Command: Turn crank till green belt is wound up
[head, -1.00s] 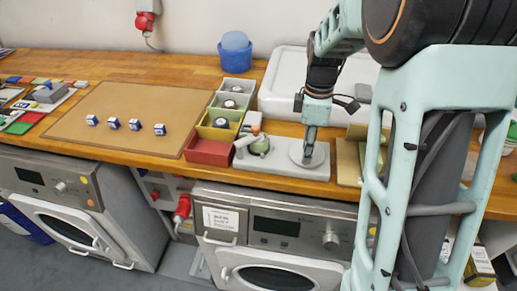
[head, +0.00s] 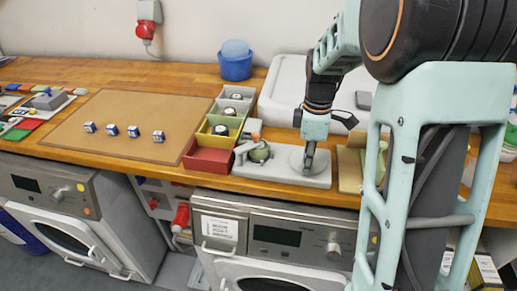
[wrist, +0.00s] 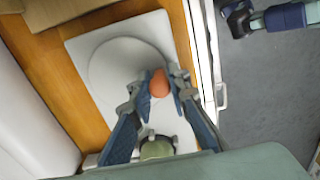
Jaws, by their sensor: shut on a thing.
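The winder's pale grey base (head: 283,176) sits at the front edge of the wooden bench. A round crank disc (head: 296,158) is on its right, and it fills the middle of the wrist view (wrist: 118,62). The green belt roll (head: 260,153) sits to the left of the disc; its green top also shows in the wrist view (wrist: 157,149). How much belt is loose cannot be told. My gripper (head: 309,166) is over the disc. In the wrist view my gripper (wrist: 163,86) is shut on the orange crank knob (wrist: 159,84), near the disc's rim.
Several small bins stand left of the winder, with a red bin (head: 208,160) in front. A brown mat (head: 125,115) holds several small blue-and-white items. A white tray (head: 285,100) lies behind, and an open cardboard box (head: 347,168) stands right of the winder. Machines stand below the bench.

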